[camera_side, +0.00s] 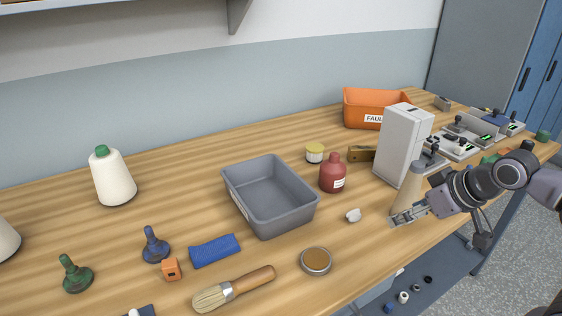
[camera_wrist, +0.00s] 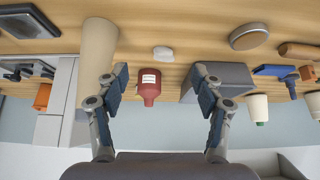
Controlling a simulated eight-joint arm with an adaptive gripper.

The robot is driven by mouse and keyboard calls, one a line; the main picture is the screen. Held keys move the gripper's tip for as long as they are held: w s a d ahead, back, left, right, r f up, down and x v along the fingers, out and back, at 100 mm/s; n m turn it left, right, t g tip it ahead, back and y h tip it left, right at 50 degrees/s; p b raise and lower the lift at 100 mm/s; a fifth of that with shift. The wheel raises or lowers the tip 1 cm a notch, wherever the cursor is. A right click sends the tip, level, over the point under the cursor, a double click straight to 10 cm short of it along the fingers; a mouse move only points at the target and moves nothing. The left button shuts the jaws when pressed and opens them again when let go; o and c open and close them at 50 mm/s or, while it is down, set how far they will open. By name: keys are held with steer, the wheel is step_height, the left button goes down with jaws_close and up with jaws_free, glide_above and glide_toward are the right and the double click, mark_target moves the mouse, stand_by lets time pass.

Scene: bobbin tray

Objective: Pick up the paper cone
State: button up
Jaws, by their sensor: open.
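The paper cone (camera_side: 409,188) is plain tan and stands upright on the bench, in front of the white machine box. My gripper (camera_side: 410,215) is low beside it, on the near side, and covers part of its lower body in the side view. In the upside-down wrist view, the cone (camera_wrist: 97,48) is at the left, outside the left finger and not between the fingers. My gripper (camera_wrist: 160,82) is open there with nothing held between its fingers. I cannot tell whether a finger touches the cone.
The white machine box (camera_side: 402,145) stands close behind the cone. A white lump (camera_side: 353,215), a red bottle (camera_side: 332,174) and a grey bin (camera_side: 270,196) are to the left. A round tin (camera_side: 316,261) and a brush (camera_side: 235,288) lie near the front edge.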

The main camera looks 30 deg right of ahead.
steer(key=m+h, duration=0.1)
steer(key=m, duration=0.1)
glide_toward(420, 174)
steer(key=w+d+f, duration=0.1)
steer(key=f, duration=0.1)
steer(key=shift+g, duration=0.4)
steer(key=shift+w+a+r+x, duration=0.1)
steer(key=shift+w+x, duration=0.05)
steer(key=shift+x, duration=1.3)
steer(key=shift+w+a+r+x, duration=0.1)
steer(key=shift+w+x, duration=0.1)
steer(key=shift+x, duration=1.3)
steer(key=shift+w+r+x, duration=0.1)
steer(key=shift+w+x, duration=0.05)
steer(key=shift+x, duration=2.15)
steer(key=shift+s, duration=0.1)
steer(key=c, duration=1.2)
